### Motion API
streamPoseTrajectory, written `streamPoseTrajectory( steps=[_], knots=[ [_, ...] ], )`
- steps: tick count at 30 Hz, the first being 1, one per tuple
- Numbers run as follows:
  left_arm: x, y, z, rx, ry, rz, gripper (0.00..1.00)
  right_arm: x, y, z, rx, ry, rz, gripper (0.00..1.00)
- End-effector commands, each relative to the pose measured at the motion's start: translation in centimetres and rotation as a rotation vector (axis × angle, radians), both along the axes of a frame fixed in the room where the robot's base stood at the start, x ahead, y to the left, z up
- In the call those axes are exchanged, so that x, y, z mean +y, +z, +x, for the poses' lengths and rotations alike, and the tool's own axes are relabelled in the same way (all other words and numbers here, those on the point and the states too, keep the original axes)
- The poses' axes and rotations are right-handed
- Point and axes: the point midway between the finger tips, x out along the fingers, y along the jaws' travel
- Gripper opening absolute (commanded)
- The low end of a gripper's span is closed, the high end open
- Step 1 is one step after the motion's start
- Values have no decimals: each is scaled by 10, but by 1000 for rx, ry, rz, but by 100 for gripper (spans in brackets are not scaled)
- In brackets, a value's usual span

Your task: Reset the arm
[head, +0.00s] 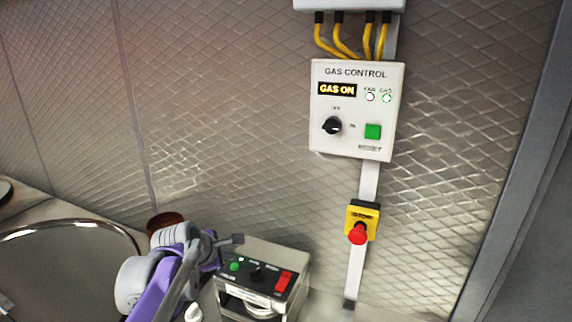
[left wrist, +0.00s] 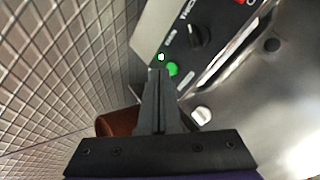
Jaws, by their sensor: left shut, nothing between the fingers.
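My left arm comes in from the lower left in the head view. My left gripper (head: 236,239) is shut and empty beside the left edge of a small control box (head: 262,268) with a green button, a black knob and a red switch. In the left wrist view my left gripper (left wrist: 155,75) is shut, with its fingertips near the box's green button (left wrist: 172,69). I cannot tell whether they touch it. My right gripper is out of view.
A gas control panel (head: 355,110) on the quilted metal wall reads GAS ON. A red emergency stop (head: 357,233) on a yellow box sits below it. A brown pot (head: 163,222) stands behind my left arm. A round metal rim (head: 75,224) is at the left.

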Motion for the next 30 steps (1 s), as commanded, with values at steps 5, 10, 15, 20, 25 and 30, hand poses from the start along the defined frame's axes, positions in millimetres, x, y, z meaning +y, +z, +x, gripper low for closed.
streamPoseTrajectory(
  steps=[5, 10, 15, 20, 25, 30],
  knots=[
    [-7, -29, -82, -13, -365, 360, 0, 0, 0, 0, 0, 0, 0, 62],
    [-7, -70, -161, -17, -762, 713, 0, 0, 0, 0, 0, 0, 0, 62],
    [-4, -114, -227, -17, -1138, 1007, 0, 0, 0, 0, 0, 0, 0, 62],
    [1, -144, -265, -15, -1377, 1175, 0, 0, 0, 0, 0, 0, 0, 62],
    [3, -155, -278, -13, -1472, 1237, 0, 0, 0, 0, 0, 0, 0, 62],
    [3, -155, -278, -14, -1477, 1240, 0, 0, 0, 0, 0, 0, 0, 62]
  ],
)
